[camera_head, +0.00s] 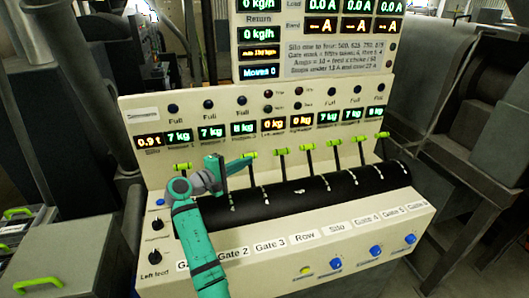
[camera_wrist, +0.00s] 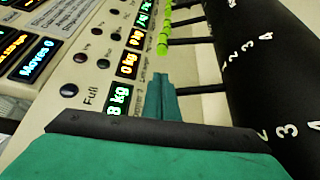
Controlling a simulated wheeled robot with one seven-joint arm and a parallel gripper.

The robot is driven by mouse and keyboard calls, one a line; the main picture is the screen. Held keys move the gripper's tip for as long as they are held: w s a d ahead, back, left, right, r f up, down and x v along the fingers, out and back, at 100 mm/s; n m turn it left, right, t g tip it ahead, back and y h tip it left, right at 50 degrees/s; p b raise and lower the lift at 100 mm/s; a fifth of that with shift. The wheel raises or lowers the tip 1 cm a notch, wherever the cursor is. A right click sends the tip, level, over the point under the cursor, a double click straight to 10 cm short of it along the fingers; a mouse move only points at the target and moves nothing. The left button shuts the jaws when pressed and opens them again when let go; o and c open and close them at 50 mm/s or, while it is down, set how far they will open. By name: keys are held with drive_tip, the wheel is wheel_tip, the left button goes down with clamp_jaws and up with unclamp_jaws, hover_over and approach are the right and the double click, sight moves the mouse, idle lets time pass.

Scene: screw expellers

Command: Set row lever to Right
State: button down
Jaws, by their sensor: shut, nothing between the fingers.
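The row lever (camera_head: 281,151) is a thin dark rod with a bright green tip, in the row of levers behind the black drum. It stands above the "Row" label (camera_head: 304,237). My gripper (camera_head: 215,166) is green and shut, with nothing in it. It is at the left part of the lever row, left of the row lever and apart from it. It hides part of the row behind it. In the wrist view my gripper's shut fingers (camera_wrist: 160,96) point toward the panel beside a dark lever rod (camera_wrist: 200,90), whose tip is hidden. Whether they touch it I cannot tell.
Green-tipped levers stand close on both sides: one (camera_head: 248,154) between my gripper and the row lever, the silo lever (camera_head: 308,145) to its right. The black numbered drum (camera_head: 285,197) lies in front. The display panel (camera_head: 260,110) rises behind. Several knobs line the front.

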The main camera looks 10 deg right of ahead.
drive_tip(key=x, duration=1)
drive_tip(key=shift+s+d, duration=0.1)
drive_tip(key=shift+s, duration=0.1)
